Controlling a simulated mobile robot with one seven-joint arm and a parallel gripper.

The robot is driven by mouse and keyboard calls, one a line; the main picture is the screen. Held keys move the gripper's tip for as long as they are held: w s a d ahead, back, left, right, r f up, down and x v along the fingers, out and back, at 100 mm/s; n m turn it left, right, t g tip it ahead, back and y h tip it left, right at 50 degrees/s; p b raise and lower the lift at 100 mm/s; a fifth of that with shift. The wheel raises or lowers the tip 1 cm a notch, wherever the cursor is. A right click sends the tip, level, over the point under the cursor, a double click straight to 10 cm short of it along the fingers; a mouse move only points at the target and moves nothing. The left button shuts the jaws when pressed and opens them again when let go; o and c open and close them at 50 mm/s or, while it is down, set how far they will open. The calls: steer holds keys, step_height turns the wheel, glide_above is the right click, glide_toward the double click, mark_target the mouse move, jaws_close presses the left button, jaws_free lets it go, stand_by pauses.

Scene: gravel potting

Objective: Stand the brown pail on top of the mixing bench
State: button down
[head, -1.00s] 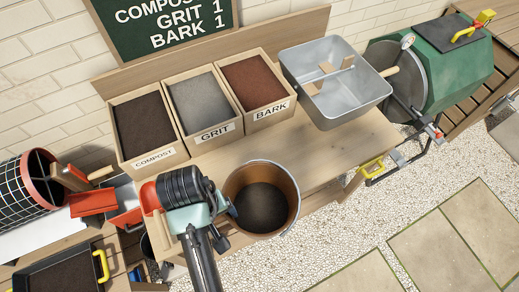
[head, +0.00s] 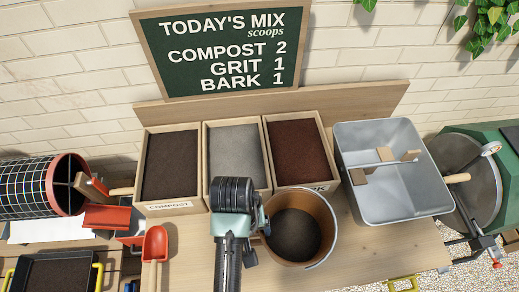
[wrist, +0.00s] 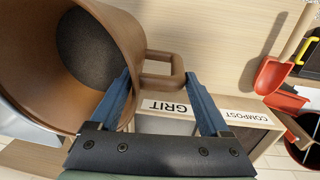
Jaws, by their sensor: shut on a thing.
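The brown pail (head: 321,214) has dark stuff in its bottom. In the head view it shows in front of the grit and bark bins, over the mixing bench top (head: 375,255). My gripper (head: 263,228) is at its left side. In the wrist view my gripper (wrist: 158,78) is shut on the handle of the pail (wrist: 22,62), with one blue finger on each side. The pail looks about upright. I cannot tell whether its base touches the wood; its underside is hidden.
Bins of compost (head: 171,166), grit (head: 235,153) and bark (head: 296,152) line the back of the bench. A grey metal tub (head: 389,201) stands right of them. A red scoop (head: 155,245) lies at the left. Bare wood lies right of the pail.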

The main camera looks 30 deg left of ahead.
steer(key=shift+w+f+p, duration=0.1)
steer(key=shift+f+p, duration=0.25)
steer(key=shift+f, duration=4.05)
jaws_free()
steer(key=shift+f, duration=0.1)
steer(key=shift+s, duration=0.2)
